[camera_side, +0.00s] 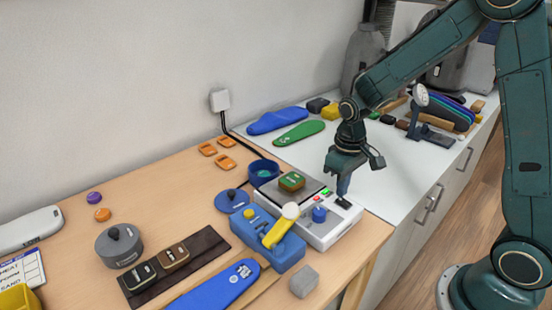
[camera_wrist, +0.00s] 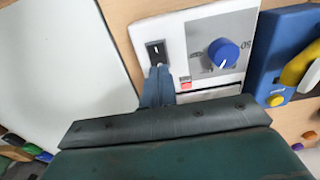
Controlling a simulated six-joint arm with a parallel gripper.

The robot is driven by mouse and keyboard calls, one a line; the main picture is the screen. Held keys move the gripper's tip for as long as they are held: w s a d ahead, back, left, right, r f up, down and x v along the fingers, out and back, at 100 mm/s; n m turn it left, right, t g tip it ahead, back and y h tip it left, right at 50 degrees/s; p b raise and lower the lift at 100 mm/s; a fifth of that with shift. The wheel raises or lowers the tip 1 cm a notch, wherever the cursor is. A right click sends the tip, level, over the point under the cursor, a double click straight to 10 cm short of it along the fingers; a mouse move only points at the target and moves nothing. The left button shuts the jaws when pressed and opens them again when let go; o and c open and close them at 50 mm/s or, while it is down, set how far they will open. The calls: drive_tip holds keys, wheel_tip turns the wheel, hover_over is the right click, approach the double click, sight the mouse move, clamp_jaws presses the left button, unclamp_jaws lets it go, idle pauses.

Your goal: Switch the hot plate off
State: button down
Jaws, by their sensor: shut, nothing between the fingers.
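The hot plate (camera_side: 322,236) is a white box with a dark top plate and a blue knob (camera_side: 319,214) on its front panel. The knob also shows in the wrist view (camera_wrist: 223,53). A black rocker switch (camera_side: 343,203) sits at the panel's right end; in the wrist view the switch (camera_wrist: 155,48) is just beyond my fingertips. Small green and red spots show on the panel. My gripper (camera_side: 342,192) points down, shut and empty, at the switch. In the wrist view my gripper (camera_wrist: 160,72) overlaps the switch's near edge; I cannot tell whether it touches.
A green-topped block (camera_side: 292,181) rests on the top plate. A blue fixture with a yellow handle (camera_side: 278,232) stands close beside the hot plate. A black cable runs to a wall socket (camera_side: 220,100).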

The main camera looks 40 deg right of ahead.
sight(341, 201)
drive_tip(key=shift+f, duration=0.7)
idle(0.7)
drive_tip(key=shift+r, duration=3.5)
drive_tip(key=s+a+r+t, duration=0.1)
drive_tip(key=s+r+t, duration=0.1)
drive_tip(key=s+r, duration=0.4)
drive_tip(key=s+a+r+t, duration=0.2)
drive_tip(key=s+r, duration=0.5)
drive_tip(key=s, duration=0.5)
drive_tip(key=shift+a+t, duration=0.25)
drive_tip(key=shift+t, duration=0.55)
